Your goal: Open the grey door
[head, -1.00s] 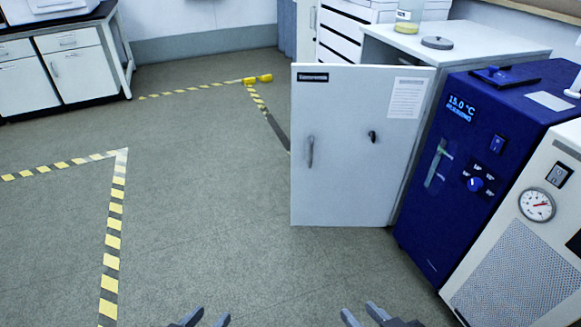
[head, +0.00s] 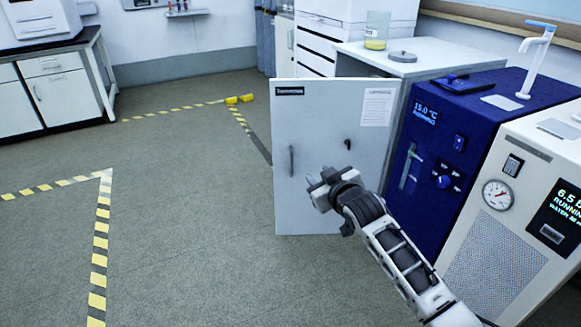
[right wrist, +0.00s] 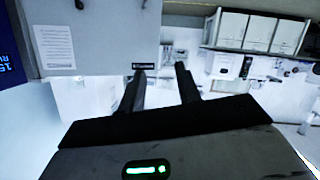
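The grey door (head: 332,120) is on the front of a low white cabinet (head: 455,62). It stands swung out, its left edge beyond the cabinet. It has a dark label, a paper sheet, an upright handle (head: 291,160) near its left edge and a small black knob (head: 347,144). My right gripper (head: 319,179) is in front of the door's lower part, right of the handle, empty with its fingers apart. I cannot tell whether it touches the door. The right wrist view shows the door (right wrist: 100,25) upside down, left of the open fingers (right wrist: 161,88). My left gripper is out of view.
A blue chiller (head: 455,110) and a beige unit (head: 500,245) with a gauge stand right of the cabinet, close to my right arm. A jar (head: 377,30) and a grey lid (head: 402,57) sit on the cabinet. The floor left of the door is clear, with striped tape (head: 100,245).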

